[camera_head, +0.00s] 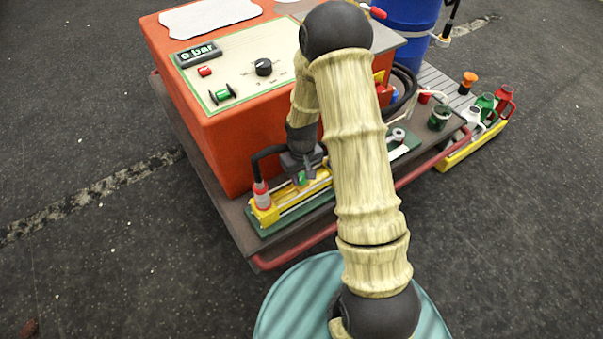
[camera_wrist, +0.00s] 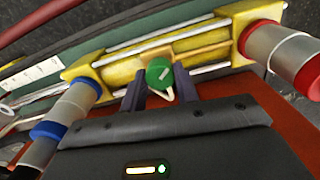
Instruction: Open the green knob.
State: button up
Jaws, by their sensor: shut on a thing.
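The green knob (camera_wrist: 159,73) shows in the wrist view as a round green disc with a white mark, on a yellow block between two rods. In the head view the green knob (camera_head: 302,178) is a small green patch, mostly hidden by my gripper. My gripper (camera_wrist: 160,92) has its two dark fingers on either side of the knob and is shut on it. In the head view my gripper (camera_head: 304,172) points down at the yellow-ended assembly (camera_head: 264,214) on the green base.
The orange box (camera_head: 222,145) with a control panel (camera_head: 245,75) stands right behind the assembly. A red-and-silver fitting (camera_wrist: 285,55) and a blue-and-silver fitting (camera_wrist: 65,115) flank the knob. A red rail (camera_head: 300,248) runs along the cart's front edge. Several cans stand at the right.

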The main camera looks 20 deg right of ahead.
aim_at(301, 177)
jog(key=o, duration=1)
jog(key=shift+c, duration=0.2)
notch_tip(301, 177, up, 17)
jog(key=p, duration=0.4)
jog(key=shift+r+p, duration=0.2)
jog(key=shift+p, duration=0.2)
